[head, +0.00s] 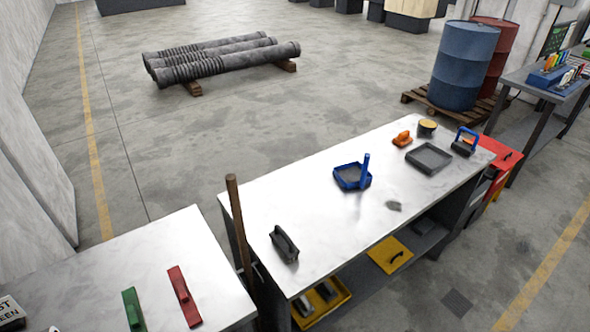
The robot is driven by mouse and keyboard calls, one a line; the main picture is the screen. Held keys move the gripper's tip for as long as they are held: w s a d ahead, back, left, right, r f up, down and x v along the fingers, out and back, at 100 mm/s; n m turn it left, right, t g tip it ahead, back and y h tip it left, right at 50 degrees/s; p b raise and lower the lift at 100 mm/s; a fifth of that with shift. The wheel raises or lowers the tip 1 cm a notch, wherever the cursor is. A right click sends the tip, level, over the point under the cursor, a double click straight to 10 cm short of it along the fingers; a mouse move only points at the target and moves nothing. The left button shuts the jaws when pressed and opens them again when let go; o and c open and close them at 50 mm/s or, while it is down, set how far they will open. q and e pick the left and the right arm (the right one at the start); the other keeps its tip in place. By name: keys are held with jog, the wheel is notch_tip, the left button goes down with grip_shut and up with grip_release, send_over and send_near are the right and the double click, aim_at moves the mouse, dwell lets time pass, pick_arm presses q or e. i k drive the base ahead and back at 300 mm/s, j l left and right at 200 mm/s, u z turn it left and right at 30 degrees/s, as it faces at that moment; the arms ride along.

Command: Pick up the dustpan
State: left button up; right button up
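A blue dustpan (347,178) lies on the white-topped workbench (325,215), near its middle. It has a shallow square tray with a dark inside, and its blue handle (366,168) sticks up at the right side. Nothing touches the dustpan from above. Neither of my grippers is in the head view.
A grey patch (394,206) marks the bench top right of the dustpan. A dark brush-like tool (284,244) lies at the left end. A grey tray (429,158), an orange tool (402,139) and a blue-handled tool (465,141) are farther right. A wooden pole (238,225) stands at the bench's left end.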

aim_at(352, 175)
jog(key=i+l+u, duration=0.1)
jog(key=l+u, duration=0.75)
jog(key=u, duration=0.15)
jog(key=l+u, duration=0.25)
jog(key=l, duration=0.25)
jog(key=k+l+u, duration=0.25)
jog(key=l, duration=0.25)
jog(key=k+l, duration=0.1)
jog(key=l, duration=0.25)
jog(key=l+u, duration=0.1)
jog(key=l, duration=0.25)
jog(key=k+l+u, duration=0.1)
jog(key=l, duration=0.25)
